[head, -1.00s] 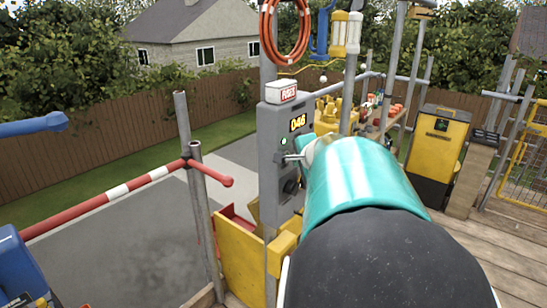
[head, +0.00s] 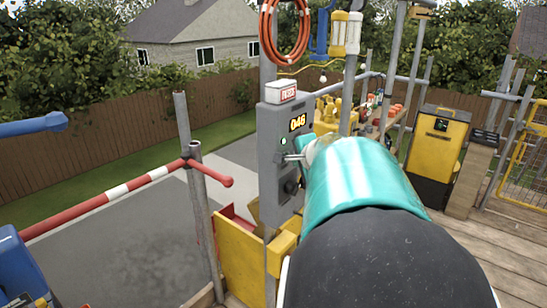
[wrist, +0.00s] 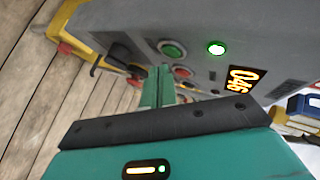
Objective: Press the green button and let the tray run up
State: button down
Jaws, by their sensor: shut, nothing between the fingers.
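A grey control box (head: 283,160) stands on a post in the head view. In the wrist view its face carries a green button (wrist: 172,49), a red button (wrist: 182,72) beside it, a bright green lamp (wrist: 216,48) and a display (wrist: 242,80) reading 046. My gripper (wrist: 160,72) is shut and empty, its teal fingers pointing at the box near the two buttons. I cannot tell whether the tips touch the box. In the head view my arm hides part of the box. A yellow tray-like bin (head: 240,262) with red inside sits below the box; I cannot tell whether it is the tray.
A red-and-white barrier bar (head: 110,195) crosses at the left between posts. An orange hose coil (head: 285,30) hangs above the box. A yellow-and-black cabinet (head: 437,155) stands at the right. Wooden decking (head: 480,255) is clear at the lower right.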

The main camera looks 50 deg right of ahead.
jog(key=shift+w, duration=0.1)
dwell(0.3)
jog(key=shift+w, duration=0.3)
